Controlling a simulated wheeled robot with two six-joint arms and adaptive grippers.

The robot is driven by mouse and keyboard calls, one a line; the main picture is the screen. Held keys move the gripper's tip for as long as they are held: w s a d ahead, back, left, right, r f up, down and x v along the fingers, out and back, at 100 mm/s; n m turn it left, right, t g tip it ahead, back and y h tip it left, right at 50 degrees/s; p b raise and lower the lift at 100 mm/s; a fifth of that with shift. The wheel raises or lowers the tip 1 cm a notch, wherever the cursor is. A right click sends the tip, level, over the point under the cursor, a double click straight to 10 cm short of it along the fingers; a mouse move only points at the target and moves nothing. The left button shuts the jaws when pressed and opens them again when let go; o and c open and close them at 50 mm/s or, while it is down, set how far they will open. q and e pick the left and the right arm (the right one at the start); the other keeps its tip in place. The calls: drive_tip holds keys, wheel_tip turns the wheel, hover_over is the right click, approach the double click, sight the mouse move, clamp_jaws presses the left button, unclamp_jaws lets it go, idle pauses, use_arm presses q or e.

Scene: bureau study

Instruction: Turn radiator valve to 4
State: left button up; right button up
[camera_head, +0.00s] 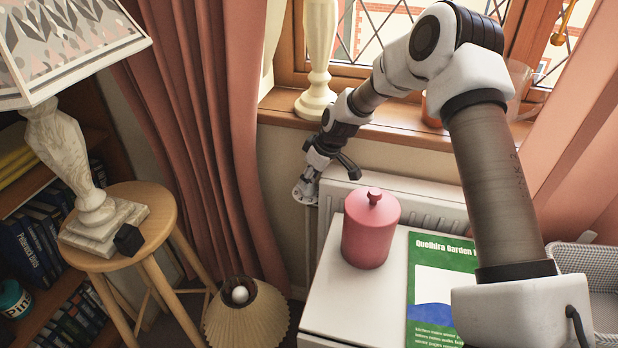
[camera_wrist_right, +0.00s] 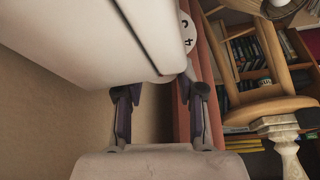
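The radiator (camera_head: 425,190) is white and stands under the window sill. Its valve (camera_head: 304,193), a pale round dial, is at the radiator's left end, low beside my right gripper (camera_head: 325,176). In the right wrist view, part of the dial (camera_wrist_right: 187,32) shows past the white panel's edge, with a "4" and another mark readable. The rest of it is hidden, and I cannot see a pointer. My right gripper (camera_wrist_right: 160,92) has its fingers apart, with a small pale piece visible beyond the tips. I cannot tell whether it touches the valve. My left gripper is out of view.
A white cabinet top (camera_head: 330,305) in front of the radiator holds a red canister (camera_head: 370,235) and a green book (camera_head: 432,285). Pink curtains (camera_head: 215,120) hang left of the valve.

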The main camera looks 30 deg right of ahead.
drive_tip(key=shift+c, duration=1.2)
drive_tip(key=shift+s+r+m+p, duration=0.1)
drive_tip(key=shift+r+m+p, duration=0.2)
drive_tip(key=shift+p, duration=0.8)
drive_tip(key=shift+m+p, duration=0.3)
drive_tip(key=shift+p, duration=0.05)
drive_tip(key=shift+f+h, duration=0.3)
drive_tip(key=shift+f, duration=0.1)
drive_tip(key=o, duration=0.9)
drive_tip(key=shift+c, duration=0.2)
drive_tip(key=shift+r, duration=0.15)
